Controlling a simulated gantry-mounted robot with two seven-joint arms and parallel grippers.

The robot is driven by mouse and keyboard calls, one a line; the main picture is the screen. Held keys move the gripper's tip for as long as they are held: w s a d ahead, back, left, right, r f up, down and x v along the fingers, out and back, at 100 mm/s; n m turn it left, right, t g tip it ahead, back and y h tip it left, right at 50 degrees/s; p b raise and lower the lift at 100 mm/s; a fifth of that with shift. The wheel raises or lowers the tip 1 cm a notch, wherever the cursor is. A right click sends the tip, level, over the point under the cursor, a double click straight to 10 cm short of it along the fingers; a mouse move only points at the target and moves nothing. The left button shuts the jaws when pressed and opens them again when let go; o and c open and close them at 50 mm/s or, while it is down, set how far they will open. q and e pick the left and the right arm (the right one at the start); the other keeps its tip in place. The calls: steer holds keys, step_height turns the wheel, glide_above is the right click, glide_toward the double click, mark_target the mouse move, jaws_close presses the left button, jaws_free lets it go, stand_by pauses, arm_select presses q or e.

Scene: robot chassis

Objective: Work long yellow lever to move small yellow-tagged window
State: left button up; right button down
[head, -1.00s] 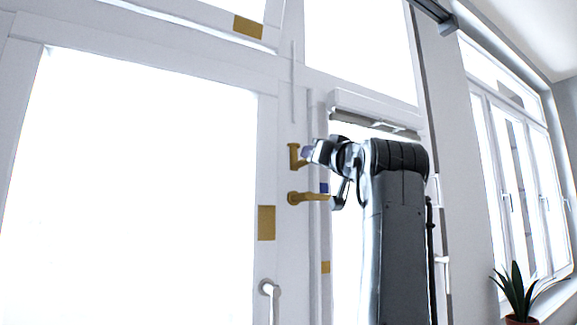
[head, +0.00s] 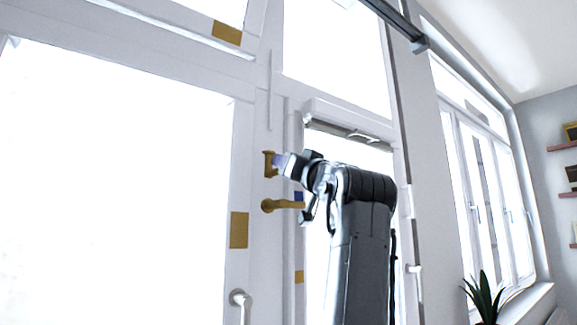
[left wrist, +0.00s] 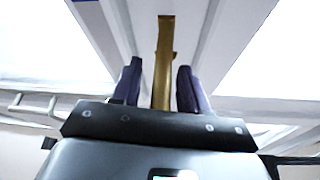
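Two yellow levers are on the white frame in the head view. The upper yellow lever (head: 269,164) is at my left gripper (head: 281,160), partly hidden by it. The lower yellow lever (head: 284,205) points right, below the gripper. In the left wrist view a long yellow lever (left wrist: 163,48) runs between the two dark fingers of the gripper (left wrist: 159,66), which stand apart with gaps on both sides. I cannot tell whether they touch it. Yellow tags mark the upper window (head: 227,33), the large left window (head: 239,230) and the narrow right window (head: 299,277). My right gripper is not in view.
A white handle (head: 240,299) is on the large left window. A dark rail (head: 397,23) runs overhead. More windows (head: 485,205) and a plant (head: 485,297) are at the right.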

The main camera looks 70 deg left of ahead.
arm_select(q)
steer(key=shift+w+d+f, duration=0.1)
steer(key=shift+d+f, duration=0.15)
steer(key=shift+d, duration=0.2)
steer(key=s+b+v, duration=0.1)
steer(key=v, duration=0.8)
steer(key=shift+w+d+f, duration=0.15)
steer(key=shift+w+d, duration=0.25)
steer(key=shift+w, duration=0.1)
